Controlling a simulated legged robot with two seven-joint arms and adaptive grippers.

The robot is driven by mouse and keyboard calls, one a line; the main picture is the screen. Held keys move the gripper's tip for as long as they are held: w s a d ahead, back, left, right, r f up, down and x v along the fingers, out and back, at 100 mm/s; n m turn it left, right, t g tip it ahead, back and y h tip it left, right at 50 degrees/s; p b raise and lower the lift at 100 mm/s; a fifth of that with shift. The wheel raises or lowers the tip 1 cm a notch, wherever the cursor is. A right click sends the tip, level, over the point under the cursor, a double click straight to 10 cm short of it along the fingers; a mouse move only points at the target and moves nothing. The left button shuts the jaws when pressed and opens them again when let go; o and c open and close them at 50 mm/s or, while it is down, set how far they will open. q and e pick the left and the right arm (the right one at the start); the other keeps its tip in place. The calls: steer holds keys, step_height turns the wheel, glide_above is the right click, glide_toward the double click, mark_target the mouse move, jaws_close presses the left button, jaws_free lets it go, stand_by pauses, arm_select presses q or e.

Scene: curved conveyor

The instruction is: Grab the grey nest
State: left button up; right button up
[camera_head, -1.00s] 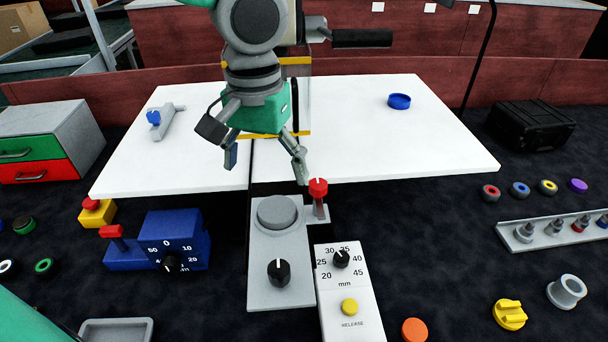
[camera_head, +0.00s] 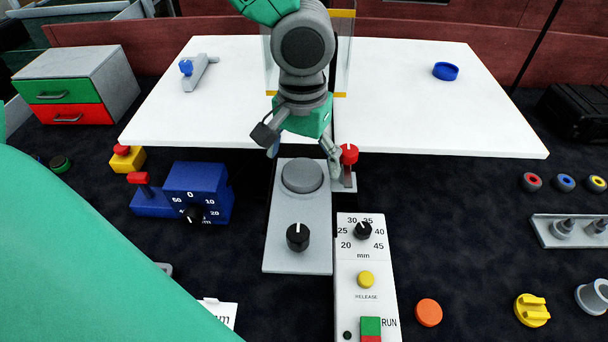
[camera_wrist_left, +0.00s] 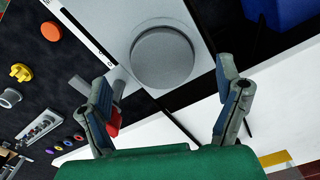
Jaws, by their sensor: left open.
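A round grey disc-shaped nest (camera_head: 301,174) sits on the upper part of a light grey plate (camera_head: 298,257) with a black knob, in the middle of the head view. My left gripper (camera_head: 304,157) is open and empty at the far end of the nest, fingers pointing down. In the left wrist view the nest (camera_wrist_left: 162,58) lies between the two spread fingers of the gripper (camera_wrist_left: 165,76), with a gap on either side. I cannot tell how high the fingertips are above the plate. My right gripper is not in view.
A red-topped lever (camera_head: 349,154) stands close to the right finger. A blue dial unit (camera_head: 197,192) stands left of the plate, and a white panel (camera_head: 361,285) with a dial and buttons lies to the right. A white table (camera_head: 420,120) extends behind.

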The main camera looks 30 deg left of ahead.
mark_target(302, 171)
arm_select(q)
steer(key=f, duration=0.3)
steer(key=shift+w+a+f, duration=0.15)
steer(key=shift+a+f, duration=0.05)
steer(key=shift+f, duration=0.05)
steer(key=shift+r, duration=0.1)
steer(key=shift+c, duration=1.2)
steer(key=shift+d, duration=0.1)
steer(key=c, duration=1.1)
steer(key=shift+o, duration=0.2)
